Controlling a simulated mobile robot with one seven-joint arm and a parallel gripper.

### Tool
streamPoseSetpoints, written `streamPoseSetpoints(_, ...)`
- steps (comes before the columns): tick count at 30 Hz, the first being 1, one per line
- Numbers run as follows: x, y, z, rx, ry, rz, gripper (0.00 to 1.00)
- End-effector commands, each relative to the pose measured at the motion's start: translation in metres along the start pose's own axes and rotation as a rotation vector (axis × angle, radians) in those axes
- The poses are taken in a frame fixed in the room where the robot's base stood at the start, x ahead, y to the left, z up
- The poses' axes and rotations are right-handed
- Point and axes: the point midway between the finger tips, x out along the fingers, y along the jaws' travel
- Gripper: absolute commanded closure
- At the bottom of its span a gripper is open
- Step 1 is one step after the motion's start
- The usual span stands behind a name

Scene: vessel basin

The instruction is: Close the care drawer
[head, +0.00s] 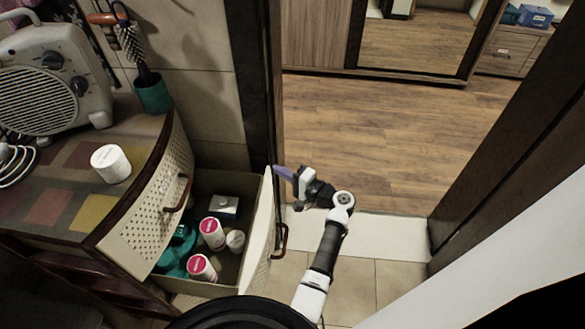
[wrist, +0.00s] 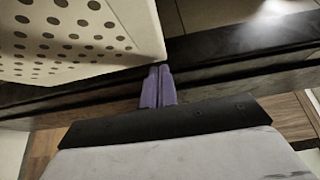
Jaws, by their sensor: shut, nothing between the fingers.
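The care drawer (head: 257,232) is pulled out to the right from the cabinet in the head view. It holds several white and red-topped containers, a small box and a teal item. Its dark handle (head: 281,240) is on the outer face. My gripper (head: 280,171) is at the far end of the drawer front, near its top corner, with purple fingers shut and empty. In the wrist view, the shut fingers (wrist: 158,87) are beside the edge of a cream perforated panel (wrist: 70,35), which looks like the drawer front. I cannot tell whether they touch it.
Another perforated front with a handle (head: 182,193) is on the cabinet above the drawer. A heater (head: 50,85), a white jar (head: 111,163) and a brush in a green cup (head: 153,93) stand on top. A dark door frame (head: 255,90) is close behind my gripper. Open floor lies right.

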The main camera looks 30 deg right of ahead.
Motion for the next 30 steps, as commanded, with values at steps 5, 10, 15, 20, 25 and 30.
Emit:
streamPoseSetpoints(5,0.002,0.001,0.002,0.0,0.001,0.0,1.0)
streamPoseSetpoints(10,0.001,0.001,0.002,0.0,0.0,0.0,1.0)
streamPoseSetpoints(15,0.004,0.001,0.003,0.0,0.0,0.0,1.0)
streamPoseSetpoints(20,0.014,0.001,0.009,0.0,-0.003,0.0,1.0)
streamPoseSetpoints(25,0.035,0.001,0.02,0.0,-0.005,-0.001,1.0)
streamPoseSetpoints(30,0.063,0.002,0.036,0.0,-0.006,0.0,1.0)
